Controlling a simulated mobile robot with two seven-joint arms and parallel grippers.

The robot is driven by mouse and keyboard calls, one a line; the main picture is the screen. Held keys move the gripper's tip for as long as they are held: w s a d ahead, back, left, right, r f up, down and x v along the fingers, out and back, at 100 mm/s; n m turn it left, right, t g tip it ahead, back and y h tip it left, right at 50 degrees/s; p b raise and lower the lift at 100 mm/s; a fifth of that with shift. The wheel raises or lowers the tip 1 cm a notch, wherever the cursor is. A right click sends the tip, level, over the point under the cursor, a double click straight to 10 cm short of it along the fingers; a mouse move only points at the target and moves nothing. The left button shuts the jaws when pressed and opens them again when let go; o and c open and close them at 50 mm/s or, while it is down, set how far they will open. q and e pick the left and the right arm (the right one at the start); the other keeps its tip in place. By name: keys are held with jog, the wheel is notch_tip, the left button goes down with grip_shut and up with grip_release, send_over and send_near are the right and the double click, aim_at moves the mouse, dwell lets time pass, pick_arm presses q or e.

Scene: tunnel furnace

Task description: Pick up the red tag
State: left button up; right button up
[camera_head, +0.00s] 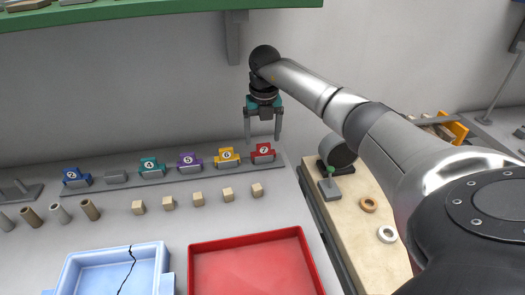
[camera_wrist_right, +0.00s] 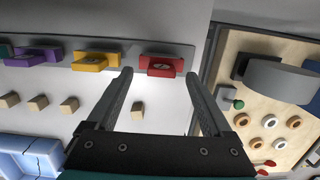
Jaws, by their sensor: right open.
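The red tag (camera_head: 263,152) is at the right end of a row of numbered coloured tags and bears a 7. It sits on a grey strip (camera_head: 110,187) along the back of the table. My right gripper (camera_head: 264,140) is open and empty, pointing down above the red tag. In the right wrist view the red tag (camera_wrist_right: 163,66) lies just beyond and between the open fingertips (camera_wrist_right: 158,73), apart from them. My left gripper is not in view.
Yellow (camera_head: 227,155), purple (camera_head: 189,162), teal (camera_head: 151,168) and blue (camera_head: 76,177) tags share the strip. Small wooden blocks (camera_head: 198,199) stand in front. A red tray (camera_head: 250,265) and a cracked blue tray (camera_head: 112,270) lie nearer. A wooden board (camera_head: 365,240) with rings is at right.

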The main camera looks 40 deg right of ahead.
aim_at(263, 144)
jog(key=f, duration=0.3)
jog(key=shift+w+d+f+b, duration=0.15)
jog(key=shift+d+f+b, duration=0.15)
jog(key=shift+f, duration=0.1)
grip_shut()
dwell(0.3)
